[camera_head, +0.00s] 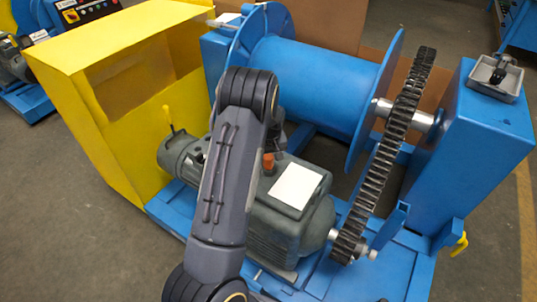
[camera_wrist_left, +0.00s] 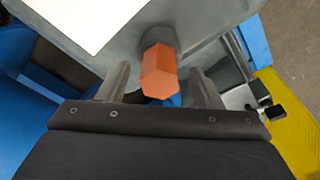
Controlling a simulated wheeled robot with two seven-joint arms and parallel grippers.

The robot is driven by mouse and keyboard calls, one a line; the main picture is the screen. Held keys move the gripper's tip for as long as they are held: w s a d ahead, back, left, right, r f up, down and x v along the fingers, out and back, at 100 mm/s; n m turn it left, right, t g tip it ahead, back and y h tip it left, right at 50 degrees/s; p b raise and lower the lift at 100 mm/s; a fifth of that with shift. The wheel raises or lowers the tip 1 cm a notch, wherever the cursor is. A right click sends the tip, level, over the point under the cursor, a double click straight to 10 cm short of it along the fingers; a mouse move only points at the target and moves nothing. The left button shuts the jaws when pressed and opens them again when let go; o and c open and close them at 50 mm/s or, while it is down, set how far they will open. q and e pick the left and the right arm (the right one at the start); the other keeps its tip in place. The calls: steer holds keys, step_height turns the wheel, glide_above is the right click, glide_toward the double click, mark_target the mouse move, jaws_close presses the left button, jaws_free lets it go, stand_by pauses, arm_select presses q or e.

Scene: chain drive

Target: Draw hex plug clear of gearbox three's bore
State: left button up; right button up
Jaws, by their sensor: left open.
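The orange hex plug (camera_wrist_left: 160,72) sticks out of a grey bore collar in the gearbox housing (camera_wrist_left: 205,22). It also shows as a small orange spot (camera_head: 268,160) on the grey-green gearbox (camera_head: 265,215) in the head view, just right of my arm. My left gripper (camera_wrist_left: 158,78) is open, with one finger on each side of the plug. Gaps show between the fingers and the plug in the left wrist view. In the head view my left arm hides the gripper's fingers. My right gripper is in neither view.
A white label plate (camera_head: 298,186) lies beside the plug on the gearbox. A blue drum (camera_head: 315,85) stands behind, with a chain drive (camera_head: 390,150) to the right. A yellow guard (camera_head: 115,85) stands at the left, and a grey tray (camera_head: 495,78) sits on the blue pedestal.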

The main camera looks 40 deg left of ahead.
arm_select(q)
steer(key=c, duration=1.1)
steer(key=shift+o, duration=0.2)
steer(key=shift+r+p, duration=3.1)
steer(key=shift+r, duration=1.45)
